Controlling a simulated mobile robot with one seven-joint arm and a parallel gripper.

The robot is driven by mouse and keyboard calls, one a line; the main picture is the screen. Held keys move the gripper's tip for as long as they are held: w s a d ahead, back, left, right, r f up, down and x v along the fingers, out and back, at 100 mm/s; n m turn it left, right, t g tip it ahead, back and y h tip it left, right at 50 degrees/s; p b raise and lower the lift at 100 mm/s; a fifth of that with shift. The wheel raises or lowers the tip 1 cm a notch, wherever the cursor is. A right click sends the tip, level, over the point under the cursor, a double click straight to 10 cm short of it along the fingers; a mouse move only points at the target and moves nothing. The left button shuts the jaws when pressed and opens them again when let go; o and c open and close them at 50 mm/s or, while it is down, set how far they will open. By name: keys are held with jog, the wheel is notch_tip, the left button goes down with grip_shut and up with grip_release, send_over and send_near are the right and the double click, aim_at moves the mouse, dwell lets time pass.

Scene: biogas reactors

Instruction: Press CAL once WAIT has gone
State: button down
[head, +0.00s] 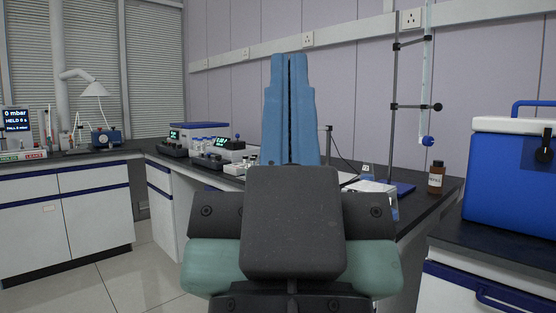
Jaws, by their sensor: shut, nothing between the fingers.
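My gripper (290,58) points up in the middle of the view, its two blue fingers shut together and empty. No CAL button or WAIT sign can be read in this view. Behind the gripper, dark instruments stand on the black bench; one has a small lit display (231,144), and another lit display (174,134) is further left. Their text is too small to read. At the far left, a meter screen (16,118) reads 0 mbar, HELD 6 s, FALL 0 mbar. My fingers hide part of the bench behind them.
A blue cool box (510,175) stands on the right counter. A brown bottle (436,177) and a stand rod (393,110) are near the bench's right end. A white lamp-like hood (95,89) is over the left bench. The floor (140,275) at left is clear.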

notch_tip(320, 180, up, 38)
jog(key=p, duration=3.5)
jog(key=shift+f, duration=0.25)
